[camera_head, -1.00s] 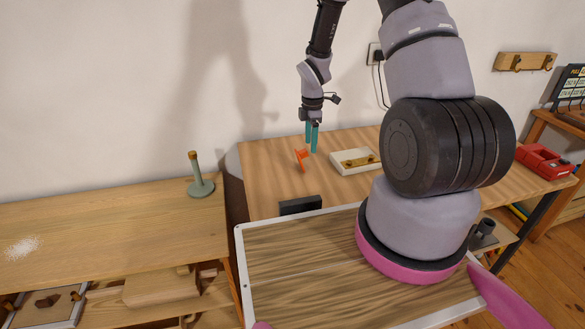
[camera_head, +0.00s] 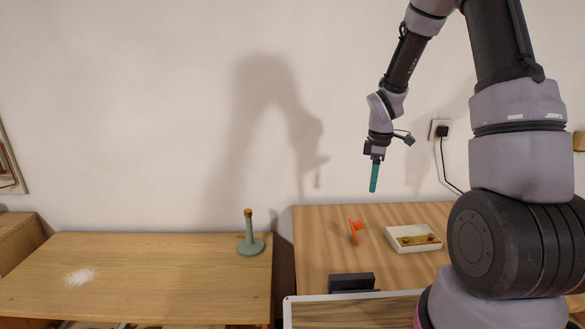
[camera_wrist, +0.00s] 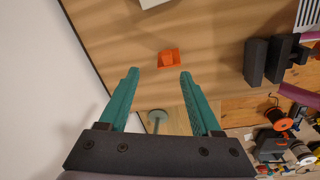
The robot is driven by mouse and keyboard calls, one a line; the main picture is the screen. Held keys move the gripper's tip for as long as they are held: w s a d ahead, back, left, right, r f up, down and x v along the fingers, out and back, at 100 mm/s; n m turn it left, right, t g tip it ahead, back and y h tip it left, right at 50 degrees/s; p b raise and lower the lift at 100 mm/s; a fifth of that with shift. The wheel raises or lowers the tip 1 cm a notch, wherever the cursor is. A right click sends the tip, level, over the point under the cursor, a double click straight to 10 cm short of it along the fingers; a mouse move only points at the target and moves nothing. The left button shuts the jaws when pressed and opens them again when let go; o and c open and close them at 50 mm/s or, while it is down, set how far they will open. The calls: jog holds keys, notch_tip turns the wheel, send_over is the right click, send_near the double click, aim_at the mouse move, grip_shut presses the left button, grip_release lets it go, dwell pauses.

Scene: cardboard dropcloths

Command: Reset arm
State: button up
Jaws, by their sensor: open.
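My gripper (camera_head: 374,177) hangs above the back of the wooden table, near the wall, with its teal fingers pointing down. In the wrist view my gripper (camera_wrist: 156,85) shows its two fingers wide apart with nothing between them. An orange object (camera_head: 355,229) is on the table below and to the left of the gripper in the head view. The same orange object shows beyond the fingertips in the wrist view (camera_wrist: 168,58), apart from them.
A white tray (camera_head: 393,241) with a wooden hook rack (camera_head: 418,239) lies right of the orange object. A dark block (camera_head: 352,282) is at the table's front. A green stand (camera_head: 250,242) is on the left bench (camera_head: 150,275). A plug (camera_head: 441,131) is in the wall.

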jog(key=s+r+m+t, duration=0.1)
jog(key=s+r+m, duration=0.3)
jog(key=r, duration=0.7)
jog(key=s+a+r+m+t+y, duration=0.2)
jog(key=s+r+m+t, duration=0.3)
jog(key=s+r+m, duration=0.9)
jog(key=s+a+r, duration=0.1)
jog(key=s+r, duration=0.2)
jog(key=s, duration=0.3)
jog(key=shift+s+r, duration=0.15)
jog(key=shift+r, duration=0.1)
